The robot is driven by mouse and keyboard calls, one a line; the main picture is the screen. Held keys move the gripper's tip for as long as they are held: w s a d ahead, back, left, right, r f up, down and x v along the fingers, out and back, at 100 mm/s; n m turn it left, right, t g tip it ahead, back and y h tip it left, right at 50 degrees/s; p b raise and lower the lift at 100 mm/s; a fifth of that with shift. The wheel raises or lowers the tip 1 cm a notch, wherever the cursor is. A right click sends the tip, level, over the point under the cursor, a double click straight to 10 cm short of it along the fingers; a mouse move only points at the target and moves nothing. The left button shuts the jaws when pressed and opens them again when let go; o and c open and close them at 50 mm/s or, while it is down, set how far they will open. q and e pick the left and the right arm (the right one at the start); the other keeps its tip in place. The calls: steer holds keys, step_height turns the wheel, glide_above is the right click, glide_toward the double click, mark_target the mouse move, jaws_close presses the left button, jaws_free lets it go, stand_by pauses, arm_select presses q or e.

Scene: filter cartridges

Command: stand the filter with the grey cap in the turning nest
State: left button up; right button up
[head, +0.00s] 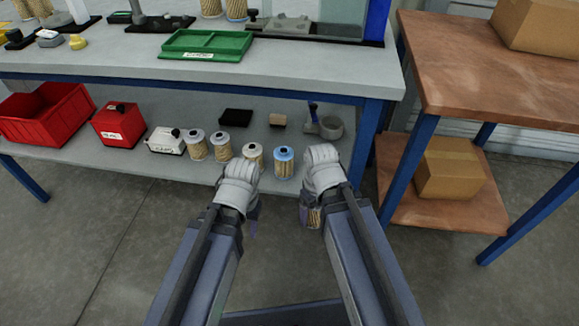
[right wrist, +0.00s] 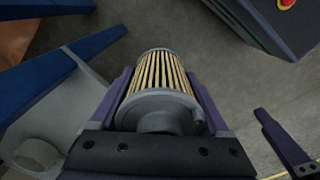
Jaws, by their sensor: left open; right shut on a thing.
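My right gripper (right wrist: 160,100) is shut on a filter (right wrist: 160,80) with pleated tan sides and a grey cap. The cap end faces the wrist camera. In the head view this filter (head: 314,217) shows only partly below the right gripper (head: 308,212), in front of the lower shelf. My left gripper (head: 253,222) is open and empty, to the left of the right one. Grey fixtures (head: 287,23) stand at the back of the bench top; I cannot tell whether one is the turning nest.
The lower shelf holds red bins (head: 45,115), a white box (head: 167,140), several filters including a blue-capped one (head: 284,162), and a grey ring-shaped thing (head: 331,127). A green tray (head: 207,44) sits on the bench (head: 330,78). A wooden table (head: 490,90) stands right.

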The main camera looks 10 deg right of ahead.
step_height(320, 180, up, 41)
steer(key=p, duration=4)
steer(key=shift+p, duration=0.35)
